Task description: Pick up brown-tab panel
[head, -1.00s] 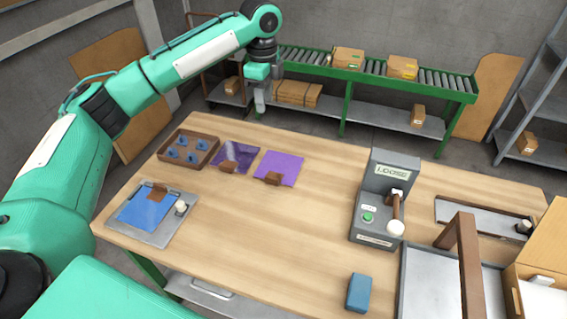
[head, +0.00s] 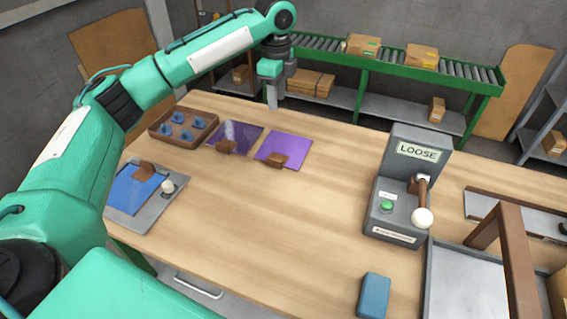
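Three panels with brown tabs show in the head view. A glossy dark purple panel (head: 238,133) lies on the table with its brown tab (head: 226,147) at its front edge. A lighter, matte-looking purple panel (head: 287,146) lies to its right, also with a brown tab (head: 276,160) at the front. A blue panel (head: 131,190) with a brown tab (head: 145,171) lies on a grey plate (head: 147,214) at the left. My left gripper (head: 272,97) points down above the far table edge, behind the two purple panels and apart from them. Its finger opening cannot be made out. My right gripper is not in view.
A brown tray (head: 157,128) with several blue pieces stands beside the dark purple panel. A grey box (head: 414,174) labelled LOOSE with a lever stands right of centre. A blue block (head: 374,295) and a brown-handled tray (head: 452,262) are front right. The table's middle is clear.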

